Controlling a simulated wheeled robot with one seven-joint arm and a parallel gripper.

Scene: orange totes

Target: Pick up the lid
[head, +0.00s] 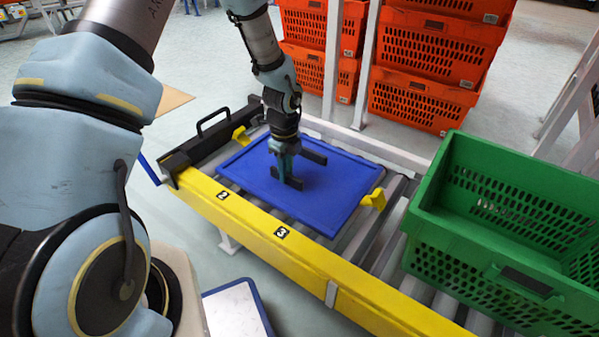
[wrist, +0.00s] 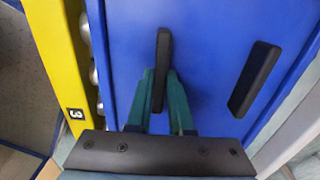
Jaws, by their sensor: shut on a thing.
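The blue lid (head: 335,190) is a flat panel with two black bar handles, lying on or just above the roller conveyor. Whether it touches the rollers I cannot tell. My gripper (head: 284,180) points down over the lid and is shut on the handle nearer the yellow rail. In the wrist view my gripper's green fingers (wrist: 160,88) sit on both sides of that black handle (wrist: 162,60). The other handle (wrist: 254,78) stands free to the right. The blue lid (wrist: 205,50) fills most of the wrist view.
A yellow rail (head: 245,226) runs along the conveyor's near side. Yellow clips (head: 374,199) sit by the lid's edges. A green crate (head: 470,222) stands on the rollers at right. Orange totes (head: 425,60) are stacked behind, beside white posts. A black handled bar (head: 205,145) closes the left end.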

